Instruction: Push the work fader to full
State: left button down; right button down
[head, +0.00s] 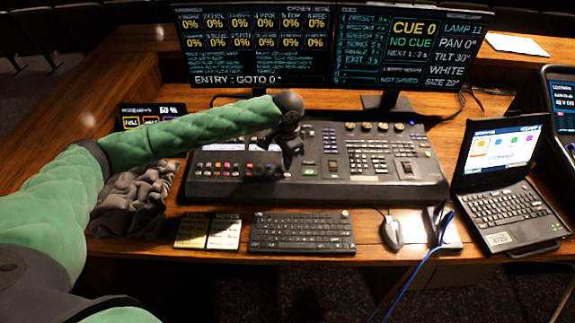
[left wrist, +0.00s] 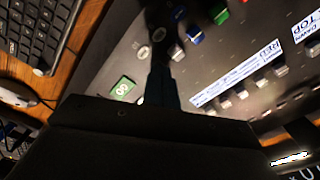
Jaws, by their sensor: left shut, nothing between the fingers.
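The dark mixing desk (head: 375,190) lies on the wooden table in the head view, with faders, keys and knobs on its sloped top. My left gripper (head: 287,157) is over the desk's left-middle part, fingers pointing down. In the left wrist view its shut, empty fingers (left wrist: 162,75) reach towards the panel. A row of grey fader caps (left wrist: 240,92) lies to the right. I cannot read which fader is the work fader, and the gripper hides part of the panel.
A green key (left wrist: 122,88) is left of the fingers in the wrist view. Monitors (head: 330,45) stand behind the desk. A keyboard (head: 302,232), mouse (head: 391,232) and notes (head: 208,231) lie in front. A laptop (head: 500,185) is at right, a dark cloth (head: 130,200) at left.

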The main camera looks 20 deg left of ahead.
pick_arm(q)
jog(key=shift+w, duration=0.25)
jog(key=shift+w+a, duration=0.15)
jog(key=shift+w, duration=0.2)
jog(key=shift+w+a+p, duration=0.1)
jog(key=shift+w+p, duration=0.2)
jog(key=shift+w+f, duration=0.1)
jog(key=shift+w, duration=0.15)
jog(key=shift+w+a+p, duration=0.2)
jog(key=shift+w, duration=0.35)
jog(key=shift+w+a+p, duration=0.2)
jog(key=shift+w, duration=0.35)
dwell(0.3)
jog(key=shift+w+a+p, duration=0.1)
jog(key=shift+w+p, duration=0.2)
jog(key=shift+w, duration=0.15)
jog(key=shift+w+f, duration=0.1)
jog(key=shift+w, duration=0.05)
jog(key=shift+r+p, duration=2.55)
jog(key=shift+r, duration=0.05)
jog(key=shift+w+r, duration=0.1)
